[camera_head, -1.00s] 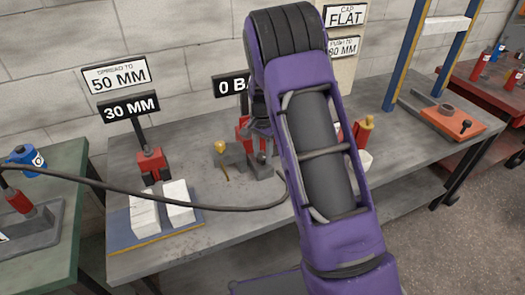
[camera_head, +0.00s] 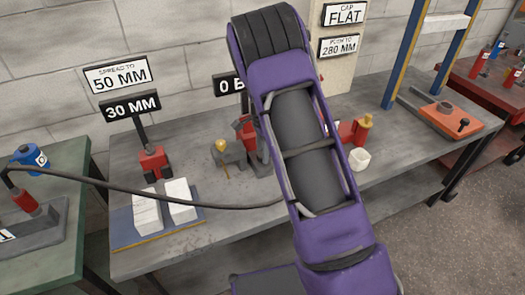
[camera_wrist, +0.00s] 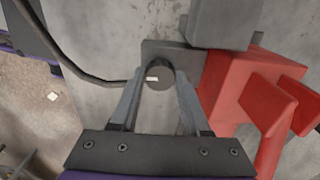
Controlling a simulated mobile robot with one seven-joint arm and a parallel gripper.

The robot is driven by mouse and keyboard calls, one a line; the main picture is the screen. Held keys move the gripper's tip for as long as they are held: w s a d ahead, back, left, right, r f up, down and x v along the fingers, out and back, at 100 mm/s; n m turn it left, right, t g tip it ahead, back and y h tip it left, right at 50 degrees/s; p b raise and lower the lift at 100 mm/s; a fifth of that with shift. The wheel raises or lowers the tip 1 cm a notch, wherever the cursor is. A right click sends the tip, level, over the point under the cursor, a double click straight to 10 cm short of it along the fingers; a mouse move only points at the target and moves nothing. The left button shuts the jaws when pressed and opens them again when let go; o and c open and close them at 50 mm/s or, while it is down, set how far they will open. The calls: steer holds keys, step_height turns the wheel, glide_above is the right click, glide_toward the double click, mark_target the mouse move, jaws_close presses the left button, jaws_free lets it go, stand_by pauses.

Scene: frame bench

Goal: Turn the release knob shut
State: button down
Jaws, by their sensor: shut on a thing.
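In the wrist view, the dark round release knob (camera_wrist: 160,78) with a small white mark sits between the fingertips of my gripper (camera_wrist: 158,85). The fingers are shut on it, one on each side. The knob is in front of a grey block. A red body with red arms (camera_wrist: 240,90) stands close to the right of my right finger. In the head view my purple arm hides the knob and most of the gripper; part of a red piece (camera_head: 246,128) shows at the arm's left edge.
A black hose (camera_head: 150,195) crosses the bench front. White blocks (camera_head: 180,200) lie on a blue board at the left. A small red tool (camera_head: 153,163), a brass-topped piece (camera_head: 220,146) and a white cup (camera_head: 359,159) stand on the bench (camera_head: 200,245).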

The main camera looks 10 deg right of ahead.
steer(key=shift+c, duration=1.9)
jaws_free()
step_height(320, 180, up, 17)
steer(key=p, duration=0.1)
steer(key=shift+r+p, duration=0.2)
steer(key=shift+p, duration=0.2)
